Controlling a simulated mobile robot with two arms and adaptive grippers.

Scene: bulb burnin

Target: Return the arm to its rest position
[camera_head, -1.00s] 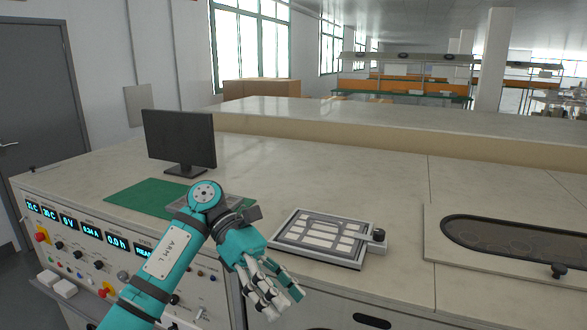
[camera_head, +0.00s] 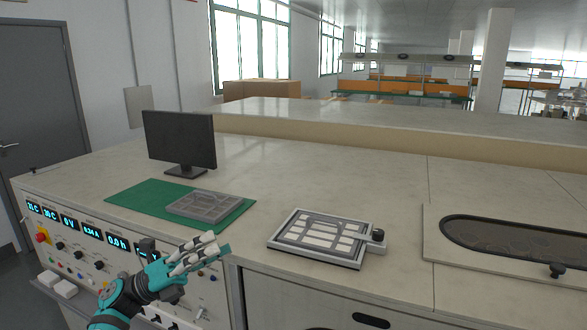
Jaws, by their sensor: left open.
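My left gripper (camera_head: 192,254) is at the lower left of the head view, in front of the console panel and below the bench's front edge. Its white and grey fingers point up and to the right. It is open and nothing shows between the fingers. The teal arm behind it runs off the bottom edge. My right gripper does not show.
A grey compartment tray (camera_head: 203,206) lies on a green mat (camera_head: 137,196). A framed tray with white pieces (camera_head: 320,238) sits near the bench's front edge. A monitor (camera_head: 180,139) stands behind the mat. A recessed oval window (camera_head: 510,242) is at right.

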